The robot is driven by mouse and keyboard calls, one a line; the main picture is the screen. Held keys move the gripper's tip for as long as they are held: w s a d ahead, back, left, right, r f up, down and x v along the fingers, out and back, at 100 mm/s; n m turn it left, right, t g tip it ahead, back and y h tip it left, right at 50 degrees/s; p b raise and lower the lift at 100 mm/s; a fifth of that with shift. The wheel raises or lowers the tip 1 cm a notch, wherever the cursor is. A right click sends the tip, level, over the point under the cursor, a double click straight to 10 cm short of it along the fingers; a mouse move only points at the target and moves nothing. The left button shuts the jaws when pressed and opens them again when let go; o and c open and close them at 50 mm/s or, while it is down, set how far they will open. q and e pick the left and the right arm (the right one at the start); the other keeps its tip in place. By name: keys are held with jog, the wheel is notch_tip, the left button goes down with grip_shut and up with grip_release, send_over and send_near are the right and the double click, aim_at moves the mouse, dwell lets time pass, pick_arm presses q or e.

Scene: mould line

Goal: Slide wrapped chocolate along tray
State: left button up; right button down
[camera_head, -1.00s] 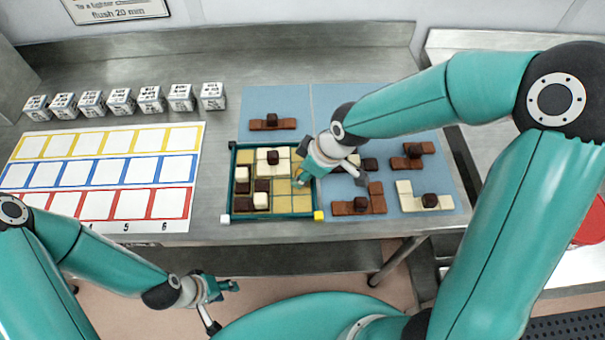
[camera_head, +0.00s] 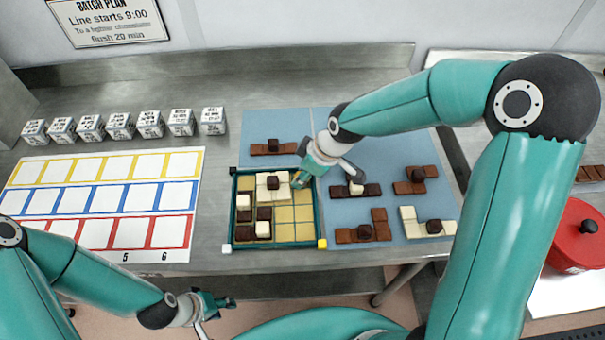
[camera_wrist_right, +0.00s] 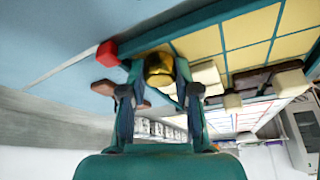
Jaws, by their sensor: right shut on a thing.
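The gold-wrapped chocolate (camera_wrist_right: 158,68) is between the fingers of my right gripper (camera_wrist_right: 155,85), which is shut on it. It is in the tray, close to the wall near the red corner block. The tray (camera_head: 285,246) has teal walls and a gold gridded floor. In the head view, my right gripper (camera_head: 298,181) is over the tray's back right corner and hides the chocolate there. A white piece with a dark knob (camera_head: 272,183) sits just left of it. My left gripper (camera_head: 219,302) is away from the tray, low in front of the bench; its jaws are unclear.
Dark and white pieces (camera_head: 263,214) fill the tray's left side; its front right is bare. Several chocolate pieces lie on blue mats (camera_head: 390,210) to the right. A printed grid sheet (camera_head: 110,208) and several white cubes (camera_head: 150,124) are left. A red pot (camera_head: 580,235) stands far right.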

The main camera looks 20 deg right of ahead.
jog(key=shift+w, duration=0.15)
jog(key=c, duration=0.8)
grip_release()
jog(key=shift+o, duration=0.2)
jog(key=shift+d, duration=0.1)
jog(key=v, duration=1.2)
jog(key=shift+f, duration=0.1)
